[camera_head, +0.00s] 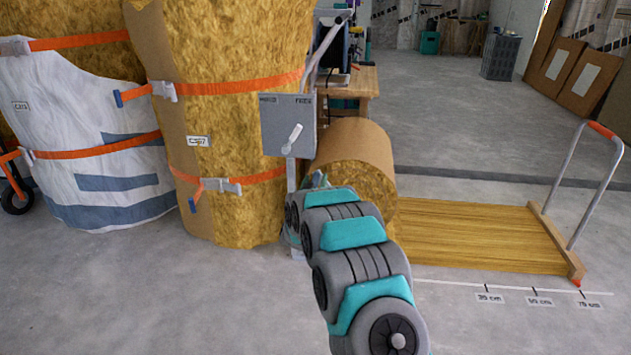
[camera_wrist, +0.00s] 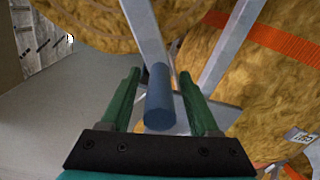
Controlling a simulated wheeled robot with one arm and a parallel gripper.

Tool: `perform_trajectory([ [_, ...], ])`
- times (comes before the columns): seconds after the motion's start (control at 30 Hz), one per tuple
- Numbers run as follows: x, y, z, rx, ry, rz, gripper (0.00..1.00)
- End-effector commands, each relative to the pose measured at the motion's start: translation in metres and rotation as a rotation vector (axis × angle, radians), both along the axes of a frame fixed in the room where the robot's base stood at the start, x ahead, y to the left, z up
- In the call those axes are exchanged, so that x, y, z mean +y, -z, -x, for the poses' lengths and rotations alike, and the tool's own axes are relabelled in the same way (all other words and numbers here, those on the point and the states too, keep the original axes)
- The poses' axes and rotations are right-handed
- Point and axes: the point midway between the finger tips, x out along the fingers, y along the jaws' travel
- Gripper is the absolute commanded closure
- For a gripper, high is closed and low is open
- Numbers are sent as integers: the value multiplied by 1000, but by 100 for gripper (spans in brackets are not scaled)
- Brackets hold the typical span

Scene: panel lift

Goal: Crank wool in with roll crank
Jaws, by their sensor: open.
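The roll crank's blue handle (camera_wrist: 159,105) lies between the two green fingers of my gripper (camera_wrist: 160,76) in the wrist view. The fingers are open, with a gap visible on each side of the handle. A flat metal bar (camera_wrist: 143,30) extends beyond the handle. In the head view the wool roll (camera_head: 357,155) sits on its stand, and a flat wool sheet (camera_head: 470,235) runs from it to the right along the floor. My arm hides the crank and most of my gripper in the head view.
A grey panel (camera_head: 288,125) with a white lever tilted toward its "FREE" label stands above the crank. Large strapped wool bales (camera_head: 230,120) crowd the left. A wooden bar with a hoop handle (camera_head: 572,185) ends the sheet, beside floor distance marks (camera_head: 537,301). Front floor is clear.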

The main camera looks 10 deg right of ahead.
Motion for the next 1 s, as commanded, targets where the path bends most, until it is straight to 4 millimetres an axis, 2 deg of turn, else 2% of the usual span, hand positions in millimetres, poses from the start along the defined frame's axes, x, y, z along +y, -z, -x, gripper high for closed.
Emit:
perform_trajectory([
  [0.3, -2, -1, -4, -1, 0, -1, 38],
  [0.87, -1, 0, -4, 0, 0, -1, 100],
  [1.0, -1, 0, -4, 0, 0, -1, 100],
])
